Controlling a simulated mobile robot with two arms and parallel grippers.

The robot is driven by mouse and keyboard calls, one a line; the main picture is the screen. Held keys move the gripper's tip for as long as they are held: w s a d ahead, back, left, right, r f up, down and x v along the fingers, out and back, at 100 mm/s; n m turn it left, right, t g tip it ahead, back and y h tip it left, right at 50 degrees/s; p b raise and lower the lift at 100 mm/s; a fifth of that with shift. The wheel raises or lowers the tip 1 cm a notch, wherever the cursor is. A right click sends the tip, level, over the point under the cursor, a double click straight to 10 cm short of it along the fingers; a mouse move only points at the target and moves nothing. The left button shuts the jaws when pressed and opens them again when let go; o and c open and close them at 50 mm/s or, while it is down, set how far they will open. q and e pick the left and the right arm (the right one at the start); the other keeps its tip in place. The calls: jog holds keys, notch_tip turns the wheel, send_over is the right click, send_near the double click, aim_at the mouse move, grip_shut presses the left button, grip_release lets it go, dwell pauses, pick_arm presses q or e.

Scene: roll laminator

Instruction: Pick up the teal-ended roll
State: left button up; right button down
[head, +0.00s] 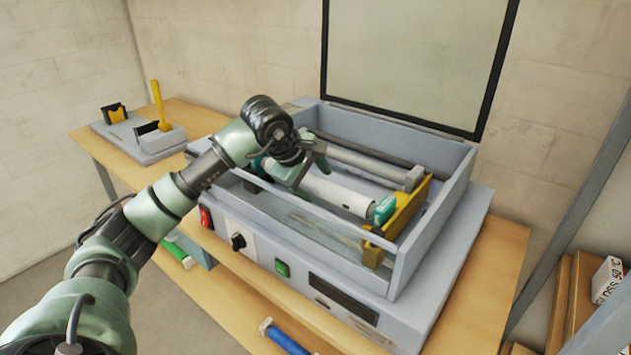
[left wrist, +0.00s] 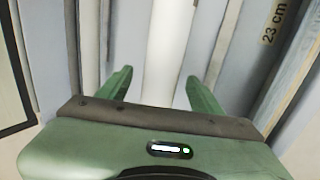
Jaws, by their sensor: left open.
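The teal-ended roll (head: 338,194) is white with a teal cap at each end. It lies inside the grey open-topped laminator (head: 455,215), in front of a grey roller. My left gripper (head: 296,178) is over the roll's left part, with its fingers pointing down. In the left wrist view my green fingers (left wrist: 158,82) are apart, one on each side of the white roll (left wrist: 168,45), with gaps visible between fingers and roll. The roll's underside is hidden. My right gripper is in neither view.
A yellow bracket (head: 405,212) stands by the roll's right end. The grey roller (head: 365,164) lies just behind. The laminator's walls surround the bay, and its lid (head: 415,50) stands open behind. A blue roll (head: 284,339) lies lower in front. A grey stand (head: 150,148) is at left.

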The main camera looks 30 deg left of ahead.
pick_arm(q)
grip_shut()
jog(key=shift+w, duration=0.1)
dwell(0.3)
